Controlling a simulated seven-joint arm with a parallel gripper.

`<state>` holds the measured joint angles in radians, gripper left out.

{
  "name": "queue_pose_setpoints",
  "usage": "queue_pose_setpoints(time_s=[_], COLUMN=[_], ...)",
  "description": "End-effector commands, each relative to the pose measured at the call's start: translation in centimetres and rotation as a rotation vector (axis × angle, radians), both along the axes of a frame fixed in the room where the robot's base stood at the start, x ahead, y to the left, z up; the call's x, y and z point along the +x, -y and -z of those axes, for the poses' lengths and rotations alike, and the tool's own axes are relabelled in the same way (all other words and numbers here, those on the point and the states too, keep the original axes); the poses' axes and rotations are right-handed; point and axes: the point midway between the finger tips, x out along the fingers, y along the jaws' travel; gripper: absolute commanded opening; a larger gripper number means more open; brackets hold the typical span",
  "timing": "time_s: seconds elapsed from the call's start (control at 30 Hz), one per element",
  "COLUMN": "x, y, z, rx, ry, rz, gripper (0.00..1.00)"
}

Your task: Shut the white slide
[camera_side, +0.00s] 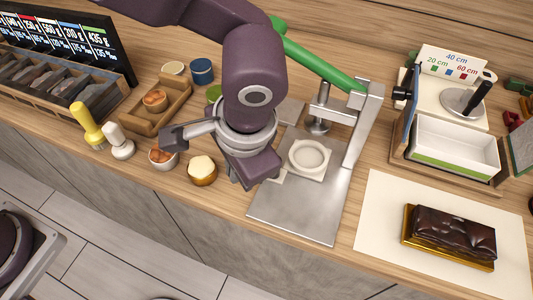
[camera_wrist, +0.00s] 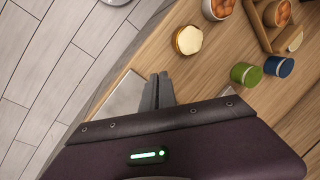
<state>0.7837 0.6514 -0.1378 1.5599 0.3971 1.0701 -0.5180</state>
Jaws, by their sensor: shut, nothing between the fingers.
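The white slide (camera_side: 307,158) is a pale square plate with a round recess. It sits on the metal base plate (camera_side: 300,212) of the press, out in front of the press plunger (camera_side: 318,124). A small pale tab shows at its left side, close to my gripper. My gripper (camera_side: 242,184) is just left of the slide, low by the left edge of the base plate; I cannot tell whether it touches the slide. In the wrist view my gripper's fingers (camera_wrist: 158,82) are together and empty. The slide is not clearly visible there.
The green press lever (camera_side: 318,67) slopes above the press behind my arm. A round cream-topped pot (camera_side: 202,170) stands left of my gripper. A chocolate cake (camera_side: 450,237) lies on a white sheet (camera_side: 375,240) at the right. A white box (camera_side: 455,149) stands behind it.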

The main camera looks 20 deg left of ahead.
Motion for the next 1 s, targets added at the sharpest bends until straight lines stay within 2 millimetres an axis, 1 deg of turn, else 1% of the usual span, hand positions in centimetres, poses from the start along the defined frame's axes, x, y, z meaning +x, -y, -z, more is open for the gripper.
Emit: queue_pose_setpoints(time_s=[0.03,0.07,0.1,0.13,0.2,0.3,0.33,0.43,0.53,0.93,1.0], x=[-2.4,-3.4,-4.3,-4.8,-5.9,-7.4,-7.7,-8.0,-7.2,-1.0,0.3], y=[-1.4,-2.1,-2.6,-2.7,-2.2,-0.9,-0.6,0.0,0.3,1.8,2.2], z=[-0.2,-0.5,-0.9,-1.3,-2.4,-3.5,-3.7,-3.8,-2.9,3.1,2.9], rx=[0.079,0.122,0.163,0.184,0.206,0.198,0.195,0.187,0.188,0.190,0.187], ry=[0.063,0.116,0.192,0.247,0.370,0.490,0.512,0.548,0.547,0.543,0.549], rz=[0.181,0.302,0.464,0.583,0.834,1.089,1.137,1.213,1.215,1.209,1.207], gripper=[0.00,0.00,0.00,0.00,0.00,0.00,0.00,0.00,0.00,0.00,0.00])
